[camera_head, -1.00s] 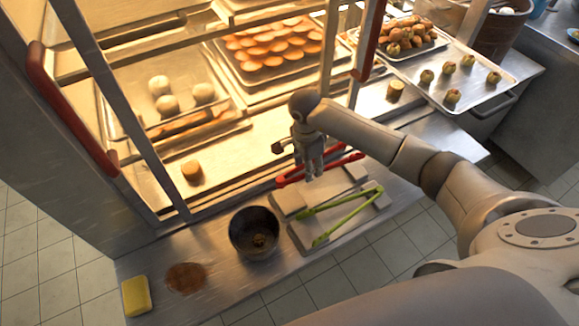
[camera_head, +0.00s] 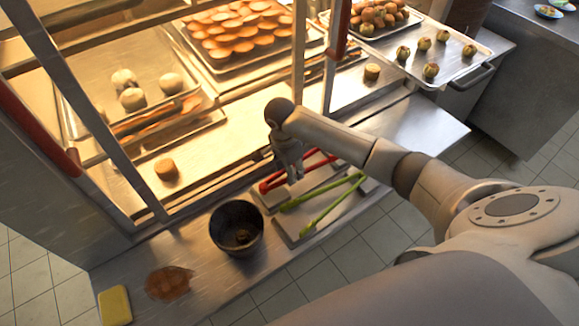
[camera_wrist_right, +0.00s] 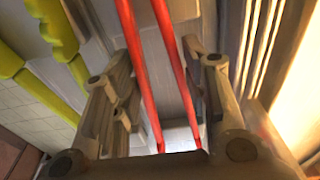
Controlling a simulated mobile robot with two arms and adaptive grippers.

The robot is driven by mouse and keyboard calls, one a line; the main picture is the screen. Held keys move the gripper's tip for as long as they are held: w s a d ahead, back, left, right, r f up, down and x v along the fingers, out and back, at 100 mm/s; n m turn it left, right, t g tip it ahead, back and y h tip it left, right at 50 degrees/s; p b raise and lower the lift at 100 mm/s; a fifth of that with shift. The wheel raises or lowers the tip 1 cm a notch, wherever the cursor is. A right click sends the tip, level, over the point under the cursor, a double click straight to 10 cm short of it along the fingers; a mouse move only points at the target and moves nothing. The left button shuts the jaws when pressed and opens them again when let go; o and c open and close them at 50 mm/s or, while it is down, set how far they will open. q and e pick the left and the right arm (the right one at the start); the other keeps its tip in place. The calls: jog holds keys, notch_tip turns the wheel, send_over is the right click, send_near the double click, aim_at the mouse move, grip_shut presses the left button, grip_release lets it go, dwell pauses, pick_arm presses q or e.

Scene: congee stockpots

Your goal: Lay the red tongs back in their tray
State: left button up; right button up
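My right gripper (camera_head: 292,176) points down over the red tongs. In the right wrist view, its fingers (camera_wrist_right: 160,85) stand apart on either side of the red tongs (camera_wrist_right: 178,75), with a narrow gap visible on the right. The green tongs (camera_wrist_right: 55,40) show at the left there. The contact under the red tongs is hidden. My left gripper is not in view.
A dark pot (camera_head: 236,230) stands left of the tray. A brown spill (camera_head: 168,283) and a yellow sponge (camera_head: 115,306) are further left on the steel counter. The lit pastry cabinet, with a frame post (camera_head: 300,50), rises close behind the tray.

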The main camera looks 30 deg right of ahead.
jog(key=shift+f+b, duration=0.3)
jog(key=shift+f, duration=0.3)
jog(key=o, duration=0.6)
jog(key=shift+r, duration=0.1)
jog(key=r, duration=0.4)
jog(key=a+r, duration=0.1)
jog(key=r, duration=0.6)
jog(key=shift+a+r, duration=0.15)
jog(key=shift+r, duration=0.25)
